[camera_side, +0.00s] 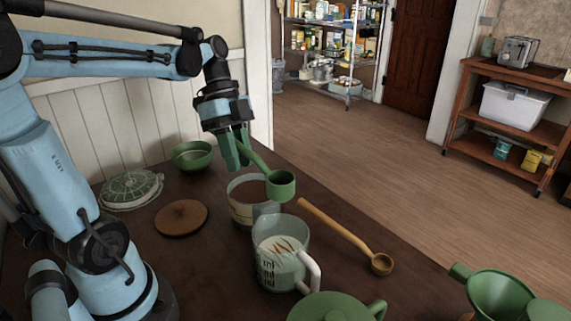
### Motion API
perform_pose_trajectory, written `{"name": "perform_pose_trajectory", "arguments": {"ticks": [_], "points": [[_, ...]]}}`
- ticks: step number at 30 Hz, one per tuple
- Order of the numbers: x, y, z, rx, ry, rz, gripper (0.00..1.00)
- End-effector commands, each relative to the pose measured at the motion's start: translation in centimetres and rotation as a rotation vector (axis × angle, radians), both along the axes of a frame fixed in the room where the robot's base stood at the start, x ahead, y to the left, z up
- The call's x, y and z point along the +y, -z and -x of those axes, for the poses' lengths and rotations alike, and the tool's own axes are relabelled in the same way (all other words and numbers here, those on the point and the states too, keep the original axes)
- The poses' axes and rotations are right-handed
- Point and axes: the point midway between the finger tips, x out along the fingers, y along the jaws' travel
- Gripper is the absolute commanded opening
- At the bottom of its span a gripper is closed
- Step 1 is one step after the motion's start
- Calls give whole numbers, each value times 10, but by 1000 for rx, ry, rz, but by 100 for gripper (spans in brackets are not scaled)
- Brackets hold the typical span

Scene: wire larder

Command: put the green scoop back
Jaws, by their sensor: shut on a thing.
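The green scoop (281,186) hangs in the air from my gripper (236,150), which is shut on the upper end of its handle. The handle slants down to the right, and the scoop's round cup is at the lower end. In the picture the cup overlaps the right rim of an open canister (240,213) with brown contents. I cannot tell whether the cup touches that rim. Part of the canister's opening is hidden by the scoop.
A clear measuring jug (270,268) stands in front of the canister. A wooden ladle (335,229) lies to the right. A round wooden lid (181,217), a green bowl (191,156) and a pale green patterned disc (131,190) are left. Green lidded ware (330,308) and a green funnel (499,294) are in front.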

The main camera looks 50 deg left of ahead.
Motion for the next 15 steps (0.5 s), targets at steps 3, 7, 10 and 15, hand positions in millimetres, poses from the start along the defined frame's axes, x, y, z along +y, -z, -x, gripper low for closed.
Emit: {"name": "perform_pose_trajectory", "arguments": {"ticks": [3, 7, 10, 15], "points": [[23, 2, -18, -2, -73, -1, 0], [57, 10, -40, -4, -175, -2, 0], [85, 17, -55, -5, -256, -2, 0], [135, 36, -74, -8, -393, -1, 0]]}}
